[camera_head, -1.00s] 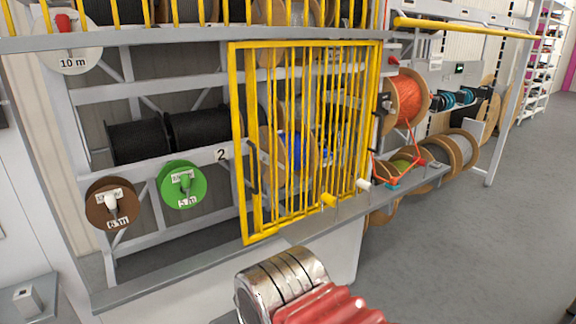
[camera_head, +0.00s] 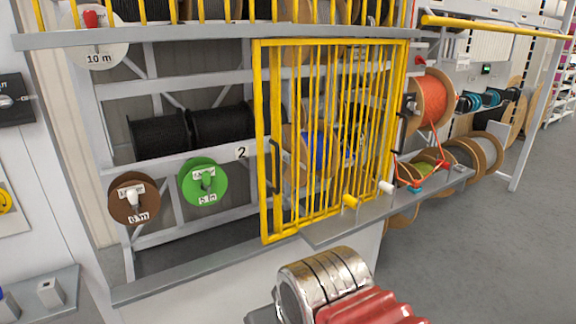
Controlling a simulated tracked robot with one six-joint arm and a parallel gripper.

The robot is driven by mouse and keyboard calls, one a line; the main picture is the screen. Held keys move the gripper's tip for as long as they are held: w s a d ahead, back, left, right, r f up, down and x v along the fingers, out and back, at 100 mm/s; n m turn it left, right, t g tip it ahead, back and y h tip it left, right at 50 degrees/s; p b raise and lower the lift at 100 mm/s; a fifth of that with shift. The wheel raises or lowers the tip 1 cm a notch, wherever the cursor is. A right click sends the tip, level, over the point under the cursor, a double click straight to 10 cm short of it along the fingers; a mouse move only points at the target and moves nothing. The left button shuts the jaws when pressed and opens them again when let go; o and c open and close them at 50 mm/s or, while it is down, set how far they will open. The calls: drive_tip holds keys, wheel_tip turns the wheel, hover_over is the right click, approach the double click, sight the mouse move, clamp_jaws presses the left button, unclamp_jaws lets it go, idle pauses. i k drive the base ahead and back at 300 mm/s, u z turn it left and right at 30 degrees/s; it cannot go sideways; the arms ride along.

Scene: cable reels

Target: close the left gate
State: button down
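A yellow barred gate (camera_head: 264,140) stands in front of the reel rack, in the middle of the head view. A dark upright handle (camera_head: 275,166) is on its left side. The rack bay to the left of the gate is uncovered, with black reels (camera_head: 190,131) showing. Reels and a blue coil show through the bars. My gripper's fingers are not in view. A chrome and red part at the bottom middle seems to belong to my arm, in front of and below the gate. No contact with the gate is visible.
A brown reel (camera_head: 134,198) and a green reel (camera_head: 203,182) hang left of the gate. A grey ledge (camera_head: 420,193) with yellow and white knobs juts out at the gate's lower right. An orange reel (camera_head: 432,97) hangs at right. Grey floor (camera_head: 480,255) is clear at lower right.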

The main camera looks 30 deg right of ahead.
sight(257, 44)
drive_tip(key=u, duration=0.05)
drive_tip(key=i, duration=0.95)
drive_tip(key=z, duration=0.05)
